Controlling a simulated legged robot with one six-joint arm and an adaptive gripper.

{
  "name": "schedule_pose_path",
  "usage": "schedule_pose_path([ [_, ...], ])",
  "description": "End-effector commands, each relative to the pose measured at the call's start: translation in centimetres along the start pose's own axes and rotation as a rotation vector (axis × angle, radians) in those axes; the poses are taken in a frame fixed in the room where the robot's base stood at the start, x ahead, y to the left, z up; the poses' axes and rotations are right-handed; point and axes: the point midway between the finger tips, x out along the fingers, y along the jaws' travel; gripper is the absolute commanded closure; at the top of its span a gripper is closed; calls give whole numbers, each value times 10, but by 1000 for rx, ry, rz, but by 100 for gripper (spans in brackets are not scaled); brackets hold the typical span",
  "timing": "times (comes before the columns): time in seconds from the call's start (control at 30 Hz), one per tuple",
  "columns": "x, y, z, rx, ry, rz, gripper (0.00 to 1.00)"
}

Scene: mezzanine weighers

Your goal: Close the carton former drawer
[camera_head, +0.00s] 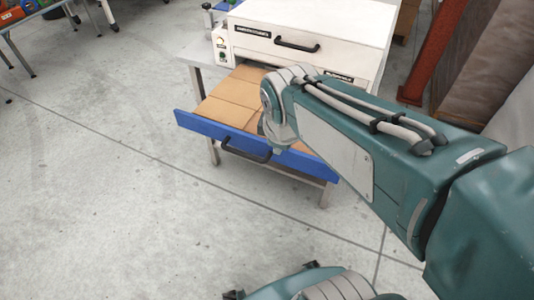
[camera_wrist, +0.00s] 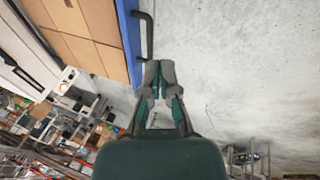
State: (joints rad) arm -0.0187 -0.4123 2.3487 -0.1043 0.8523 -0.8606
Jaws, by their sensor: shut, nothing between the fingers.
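The carton former is a white machine (camera_head: 310,35) with a black handle on its upper front. Its drawer is pulled out below, with a blue front panel (camera_head: 190,122) and flat brown cartons (camera_head: 232,100) inside. A black bar handle (camera_head: 240,154) is on the blue front. The handle also shows in the wrist view (camera_wrist: 150,30), beside the blue panel (camera_wrist: 128,35). My gripper (camera_wrist: 159,70) is shut and empty, its tips close to the handle's lower end in that view; I cannot tell whether they touch. My arm hides the drawer's right part in the head view.
The drawer stands over a metal-legged table (camera_head: 212,150). A rust-red post (camera_head: 430,50) and a wrapped stack (camera_head: 498,50) stand at the right. Another table with coloured items (camera_head: 30,8) is at the far left. The concrete floor (camera_head: 90,190) before the drawer is clear.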

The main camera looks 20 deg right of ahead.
Motion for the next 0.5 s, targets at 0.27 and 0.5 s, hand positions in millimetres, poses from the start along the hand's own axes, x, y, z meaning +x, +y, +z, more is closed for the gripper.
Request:
schedule_pose_path([
  [0.27,51,30,-22,-661,-74,-77,100],
  [0.5,98,49,-37,-1203,-95,-166,100],
])
